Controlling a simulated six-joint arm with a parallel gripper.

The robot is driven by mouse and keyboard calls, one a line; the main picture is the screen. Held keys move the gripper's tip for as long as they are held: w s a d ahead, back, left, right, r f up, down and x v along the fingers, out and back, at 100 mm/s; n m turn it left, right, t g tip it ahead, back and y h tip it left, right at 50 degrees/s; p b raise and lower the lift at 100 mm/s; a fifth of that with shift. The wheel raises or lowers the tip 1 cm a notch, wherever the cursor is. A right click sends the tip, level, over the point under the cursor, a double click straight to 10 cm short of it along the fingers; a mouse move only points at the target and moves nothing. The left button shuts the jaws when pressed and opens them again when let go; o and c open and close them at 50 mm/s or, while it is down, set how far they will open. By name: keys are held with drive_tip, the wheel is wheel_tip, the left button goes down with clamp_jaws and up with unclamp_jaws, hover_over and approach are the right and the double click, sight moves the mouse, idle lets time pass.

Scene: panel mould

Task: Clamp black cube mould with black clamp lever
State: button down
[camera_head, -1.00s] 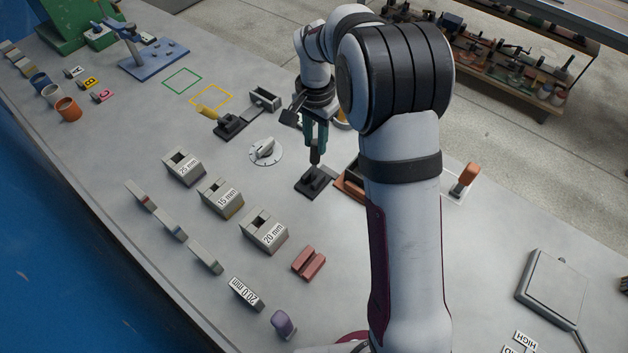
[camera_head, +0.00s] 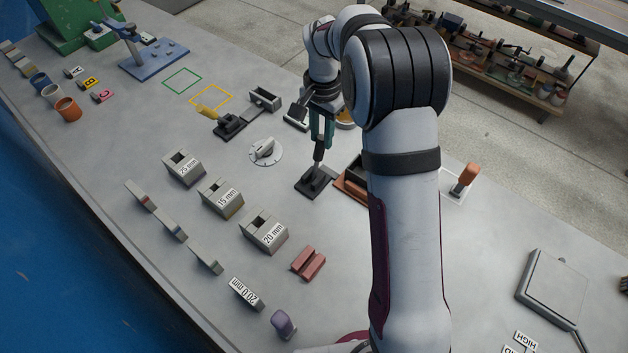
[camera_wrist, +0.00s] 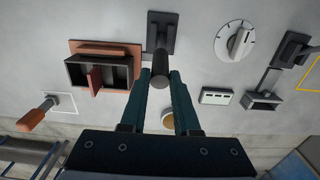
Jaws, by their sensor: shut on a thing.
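The black clamp lever (camera_head: 319,150) rises from a black base (camera_head: 315,180) on the table and leans slightly to the right. My gripper (camera_head: 321,136) has its teal fingers closed on the upper end of this lever. In the wrist view, the dark round lever end (camera_wrist: 160,72) sits between the fingertips. A dark-walled open box mould (camera_wrist: 118,73) with a copper-brown edge and a red plate inside stands beside the clamp base. In the head view this box (camera_head: 350,188) is partly hidden by my arm. I cannot tell whether the clamp touches it.
A yellow-handled clamp (camera_head: 228,123) faces a small grey open box (camera_head: 265,98). A white dial (camera_head: 264,151) lies left of the black clamp. Labelled grey blocks (camera_head: 221,198) and a red block (camera_head: 308,262) are nearer.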

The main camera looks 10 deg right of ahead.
drive_tip(key=shift+w+d, duration=0.4)
drive_tip(key=shift+w, duration=0.05)
drive_tip(key=shift+f, duration=0.1)
drive_tip(key=shift+w+d+f, duration=0.2)
drive_tip(key=shift+w+d, duration=0.3)
drive_tip(key=shift+w+d+f, duration=0.1)
drive_tip(key=shift+w+d, duration=0.05)
drive_tip(key=c, duration=0.6)
unclamp_jaws()
drive_tip(key=shift+c, duration=0.2)
drive_tip(key=shift+f, duration=0.1)
